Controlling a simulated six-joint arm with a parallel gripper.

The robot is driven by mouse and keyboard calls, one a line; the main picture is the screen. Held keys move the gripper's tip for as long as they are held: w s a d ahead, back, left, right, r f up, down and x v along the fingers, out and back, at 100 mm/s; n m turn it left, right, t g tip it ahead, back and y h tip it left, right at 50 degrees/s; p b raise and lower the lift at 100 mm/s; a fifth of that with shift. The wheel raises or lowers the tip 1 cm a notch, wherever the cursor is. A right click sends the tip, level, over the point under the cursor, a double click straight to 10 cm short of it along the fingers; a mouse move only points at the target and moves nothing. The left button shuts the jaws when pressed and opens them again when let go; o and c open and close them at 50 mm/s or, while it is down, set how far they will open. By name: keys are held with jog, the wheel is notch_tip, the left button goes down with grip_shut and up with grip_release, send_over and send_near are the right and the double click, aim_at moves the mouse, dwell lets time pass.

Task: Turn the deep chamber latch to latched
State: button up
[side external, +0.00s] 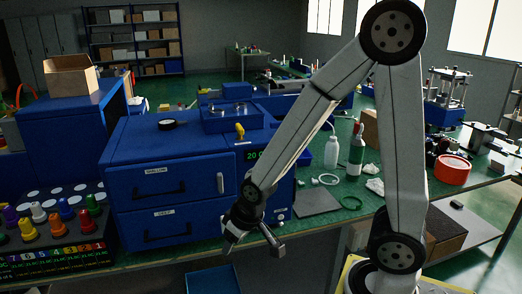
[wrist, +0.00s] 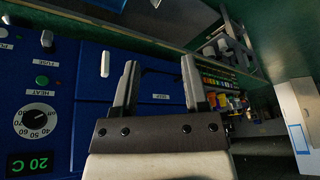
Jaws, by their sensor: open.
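The blue chamber cabinet (side external: 125,150) has two stacked drawer fronts. The lower front, labelled DEEP (side external: 165,230), has a dark bar handle. A pale upright latch lever (side external: 220,182) sits at the right of the upper front. In the wrist view, which looks upside down, a pale lever (wrist: 105,63) stands beside the deep front, apart from my left finger; I take it as the deep chamber latch. In the side view my arm seems to hide it. My gripper (side external: 254,248) is open and empty in front of the cabinet's lower right; the wrist view shows its spread fingers (wrist: 158,65).
A control panel with a dial (wrist: 35,120) and green 20 C display (wrist: 29,163) adjoins the drawers. Coloured knobs stand on a rack (side external: 58,228) at the left. Space before the drawers looks free.

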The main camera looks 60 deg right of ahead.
jog(key=w+d+f+m+t+h, duration=0.25)
jog(key=w+f+m+t, duration=0.2)
jog(key=w, duration=0.55)
jog(key=s+d+f+m+t+h, duration=0.1)
jog(key=d+f+m+t+h, duration=0.2)
jog(key=h, duration=0.7)
jog(key=d+f+t, duration=0.1)
jog(key=d+f, duration=0.1)
jog(key=d, duration=0.1)
jog(key=shift+s+d+f, duration=0.2)
jog(key=shift+s, duration=0.2)
jog(key=shift+w+d+m+h, duration=0.1)
jog(key=shift+m+h, duration=0.15)
jog(key=shift+x, duration=3.75)
grip_shut()
